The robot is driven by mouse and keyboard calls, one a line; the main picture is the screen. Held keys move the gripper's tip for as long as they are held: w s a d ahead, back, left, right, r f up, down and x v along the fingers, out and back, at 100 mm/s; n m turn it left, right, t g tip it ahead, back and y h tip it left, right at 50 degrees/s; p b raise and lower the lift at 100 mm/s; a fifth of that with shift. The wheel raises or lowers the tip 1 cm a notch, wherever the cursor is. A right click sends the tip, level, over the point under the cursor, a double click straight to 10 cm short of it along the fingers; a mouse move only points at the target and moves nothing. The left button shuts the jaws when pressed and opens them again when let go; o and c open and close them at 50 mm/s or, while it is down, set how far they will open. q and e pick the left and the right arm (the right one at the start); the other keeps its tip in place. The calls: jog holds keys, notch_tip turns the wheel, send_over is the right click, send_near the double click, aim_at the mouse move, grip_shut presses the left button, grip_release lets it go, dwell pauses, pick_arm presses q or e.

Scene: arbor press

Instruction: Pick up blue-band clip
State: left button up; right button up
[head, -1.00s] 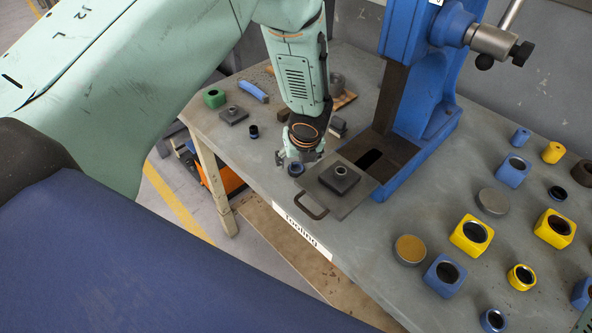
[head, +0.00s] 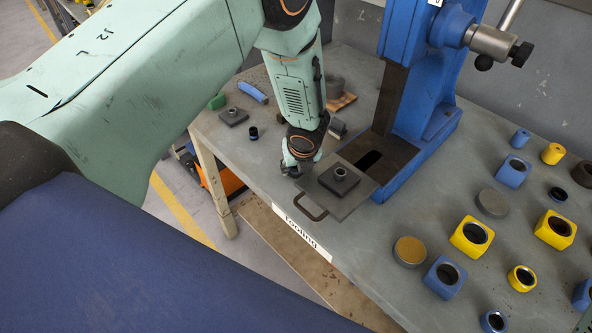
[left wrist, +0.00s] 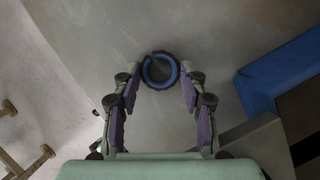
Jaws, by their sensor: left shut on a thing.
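The blue-band clip, a dark ring with a blue inner band (left wrist: 160,70), shows in the left wrist view between the tips of my left gripper (left wrist: 160,84). The fingers are shut on it from both sides. In the head view my left gripper (head: 291,170) is low at the table's front edge, just left of the dark plate with the handle. The clip cannot be made out clearly there, and its height above the table is hard to tell. My right gripper is not in view.
The flat plate (head: 353,203) with a dark square block (head: 338,181) lies beside the gripper, in front of the blue press (head: 430,115). A small dark ring (head: 253,133) and a grey block (head: 233,117) are behind left. Several blue and yellow parts fill the right side.

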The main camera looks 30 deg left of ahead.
pick_arm(q)
notch_tip(320, 180, up, 10)
jog(key=p, duration=0.2)
jog(key=shift+p, duration=0.3)
dwell(0.4)
jog(key=shift+s, duration=0.1)
dwell(0.5)
